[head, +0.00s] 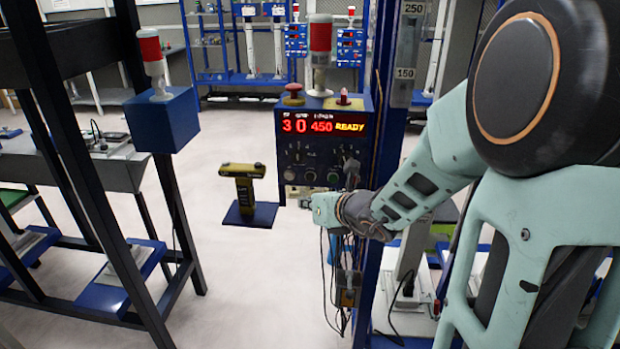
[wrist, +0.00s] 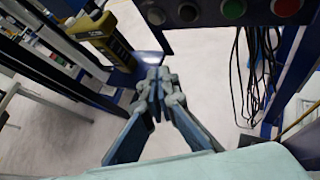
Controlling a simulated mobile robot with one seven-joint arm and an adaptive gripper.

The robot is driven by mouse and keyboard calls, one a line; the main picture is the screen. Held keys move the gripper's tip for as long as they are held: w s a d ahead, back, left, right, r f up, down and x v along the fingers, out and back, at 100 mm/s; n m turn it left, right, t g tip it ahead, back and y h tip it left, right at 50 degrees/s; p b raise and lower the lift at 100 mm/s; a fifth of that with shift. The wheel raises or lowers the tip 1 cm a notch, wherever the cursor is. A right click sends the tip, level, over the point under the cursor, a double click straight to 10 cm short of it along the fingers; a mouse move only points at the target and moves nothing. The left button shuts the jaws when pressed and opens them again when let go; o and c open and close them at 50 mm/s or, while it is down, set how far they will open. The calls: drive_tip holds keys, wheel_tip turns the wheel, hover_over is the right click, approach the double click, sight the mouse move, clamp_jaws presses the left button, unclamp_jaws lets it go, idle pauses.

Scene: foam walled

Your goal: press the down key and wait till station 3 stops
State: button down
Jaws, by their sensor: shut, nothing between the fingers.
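The station 3 control box (head: 320,150) stands right of centre in the head view; its red display (head: 320,124) reads 3, 0, 450 and, in yellow, READY. Knobs and a row of push buttons (head: 310,177) sit below the display. I cannot read which one is the down key. My gripper (wrist: 156,80) is shut and empty, apart from the buttons. In the head view my gripper (head: 308,200) is just under the box's lower edge.
A red-topped stack light (head: 320,40) and a red mushroom knob (head: 293,94) top the box. A yellow-black device (head: 242,172) stands on a blue base to the left. Loose cables (wrist: 258,70) hang below the box. The pale floor left of it is largely clear.

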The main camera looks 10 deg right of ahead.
drive_tip(key=shift+w+d+p, duration=0.2)
drive_tip(key=shift+w+d, duration=0.2)
drive_tip(key=shift+w, duration=0.8)
drive_tip(key=shift+w+d+p, duration=0.25)
drive_tip(key=shift+w+d, duration=0.1)
drive_tip(key=shift+w, duration=0.8)
drive_tip(key=shift+w+d+p, duration=0.2)
drive_tip(key=shift+w+d, duration=0.2)
drive_tip(key=shift+w, duration=0.8)
drive_tip(key=shift+w, duration=0.1)
drive_tip(key=shift+w+d+f, duration=0.1)
drive_tip(key=shift+w+d, duration=0.05)
drive_tip(key=shift+w, duration=0.15)
drive_tip(key=shift+w+d, duration=0.15)
drive_tip(key=shift+w, duration=0.3)
drive_tip(key=shift+s, duration=0.1)
drive_tip(key=shift+s+a+b, duration=0.25)
drive_tip(key=shift+s+b, duration=0.1)
drive_tip(key=shift+s, duration=0.5)
drive_tip(key=s, duration=0.1)
drive_tip(key=s+a+b, duration=0.1)
drive_tip(key=s, duration=0.2)
drive_tip(key=shift+s+a+b, duration=0.3)
